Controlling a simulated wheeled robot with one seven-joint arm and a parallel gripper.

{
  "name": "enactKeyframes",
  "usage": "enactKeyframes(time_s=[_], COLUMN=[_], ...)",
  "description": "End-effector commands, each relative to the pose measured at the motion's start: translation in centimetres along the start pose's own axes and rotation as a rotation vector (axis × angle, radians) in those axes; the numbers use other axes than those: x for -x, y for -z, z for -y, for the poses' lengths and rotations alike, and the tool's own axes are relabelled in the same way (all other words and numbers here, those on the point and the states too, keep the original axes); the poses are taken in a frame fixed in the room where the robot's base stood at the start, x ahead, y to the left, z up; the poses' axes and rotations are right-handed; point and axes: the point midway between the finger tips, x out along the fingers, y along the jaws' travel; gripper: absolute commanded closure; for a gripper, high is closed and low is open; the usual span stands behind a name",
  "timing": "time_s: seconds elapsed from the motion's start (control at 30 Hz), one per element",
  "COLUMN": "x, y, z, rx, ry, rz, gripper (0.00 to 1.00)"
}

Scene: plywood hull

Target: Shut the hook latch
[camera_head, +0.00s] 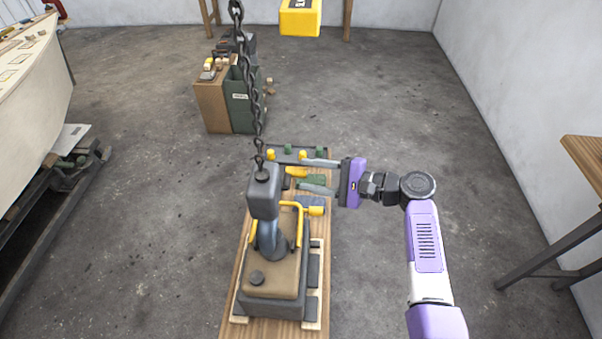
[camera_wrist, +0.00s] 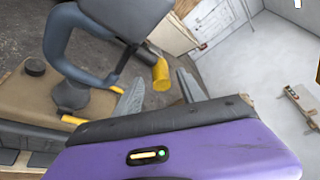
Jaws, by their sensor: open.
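A blue-grey hook (camera_head: 270,236) hangs below a dark hook block (camera_head: 263,192) on a chain. A yellow latch lever (camera_head: 299,228) bends beside the hook and has a thick yellow knob (camera_head: 317,210) at its right end. My gripper (camera_head: 302,174) is open, with two grey fingers pointing left, beyond the knob in the head view. In the wrist view the knob (camera_wrist: 161,74) shows between the fingertips, apparently untouched. The hook (camera_wrist: 57,42) is left of it there. I cannot tell how the latch lies against the hook's tip.
A brown-topped load (camera_head: 272,276) sits under the hook on a wooden bench (camera_head: 232,292). A rack with yellow and green pegs (camera_head: 288,150) is behind my fingers. The chain (camera_head: 246,70) rises above the block.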

Motion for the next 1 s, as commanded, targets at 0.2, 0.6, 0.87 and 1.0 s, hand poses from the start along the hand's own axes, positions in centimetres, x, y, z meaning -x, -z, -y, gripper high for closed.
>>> enactKeyframes(time_s=[0.2,0.6,0.87,1.0], x=[3.3,4.3,4.3,4.3], y=[0.2,0.1,0.1,1.0], z=[-0.1,-0.1,-0.1,0.5], rx=[-0.001,-0.001,0.001,0.046], ry=[0.001,-0.001,-0.001,0.021], rz=[-0.003,-0.001,-0.001,-0.042], gripper=[0.53,0.53,0.53,0.53])
